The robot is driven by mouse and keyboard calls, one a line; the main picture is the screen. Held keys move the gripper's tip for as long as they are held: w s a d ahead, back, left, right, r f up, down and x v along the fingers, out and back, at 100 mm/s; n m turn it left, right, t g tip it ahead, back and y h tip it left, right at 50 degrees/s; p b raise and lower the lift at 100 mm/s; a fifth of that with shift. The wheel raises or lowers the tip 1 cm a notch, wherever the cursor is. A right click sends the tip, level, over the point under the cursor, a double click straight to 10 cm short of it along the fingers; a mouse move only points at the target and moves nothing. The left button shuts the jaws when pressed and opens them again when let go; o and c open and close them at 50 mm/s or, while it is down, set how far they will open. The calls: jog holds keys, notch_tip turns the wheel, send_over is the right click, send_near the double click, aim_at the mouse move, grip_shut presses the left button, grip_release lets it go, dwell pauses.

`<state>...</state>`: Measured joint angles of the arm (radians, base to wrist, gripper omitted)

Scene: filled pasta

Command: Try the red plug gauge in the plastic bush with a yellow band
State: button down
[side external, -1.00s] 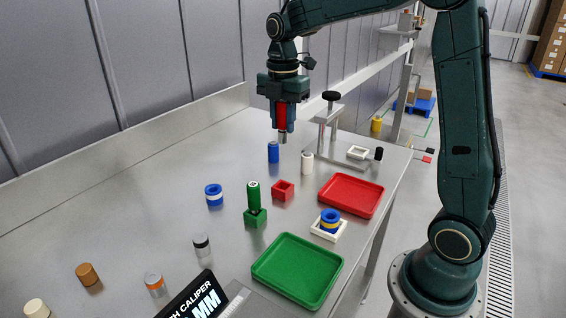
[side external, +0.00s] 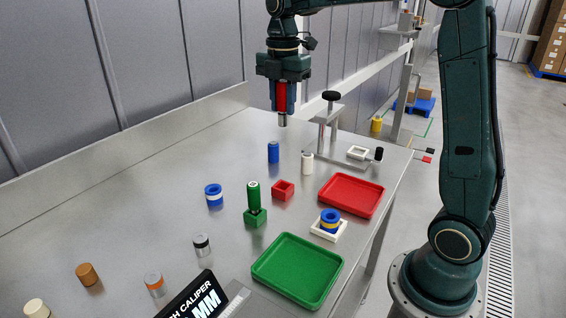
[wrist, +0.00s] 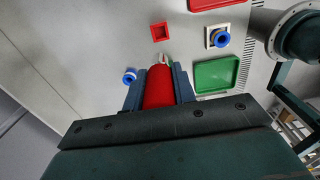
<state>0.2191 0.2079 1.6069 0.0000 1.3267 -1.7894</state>
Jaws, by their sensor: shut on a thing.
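My gripper (side external: 284,97) is shut on the red plug gauge (side external: 282,98), which hangs upright with its metal end down, high above the table. In the wrist view the red gauge (wrist: 159,88) lies between my fingers. The blue bush with a yellow band (side external: 330,219) sits in a white square holder (side external: 328,235) near the table's front edge, right of and below my gripper; in the wrist view the bush (wrist: 220,38) is at upper right. Another blue bush with a white band (side external: 214,194) stands on the table at left.
A green plug gauge (side external: 253,195) stands in a green block (side external: 255,216). An empty red block (side external: 283,190), red tray (side external: 351,195) and green tray (side external: 297,269) lie nearby. A clamp stand (side external: 329,125), blue cylinder (side external: 273,152) and white cylinder (side external: 307,163) stand behind.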

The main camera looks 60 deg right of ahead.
jog(key=shift+s+f, duration=0.1)
jog(key=shift+s, duration=0.05)
jog(key=s+a+f, duration=0.2)
jog(key=s+f, duration=0.3)
jog(key=s, duration=0.3)
jog(key=s+a+f, duration=0.3)
jog(key=s+f, duration=0.1)
jog(key=s, duration=0.3)
jog(key=shift+s+f, duration=0.35)
jog(key=shift+f, duration=0.05)
jog(key=shift+f, duration=0.2)
jog(key=shift+f, duration=2.55)
jog(key=shift+f, duration=0.45)
jog(key=shift+r, duration=0.5)
jog(key=shift+f, duration=0.5)
dwell(0.8)
jog(key=shift+r, duration=0.15)
dwell(0.6)
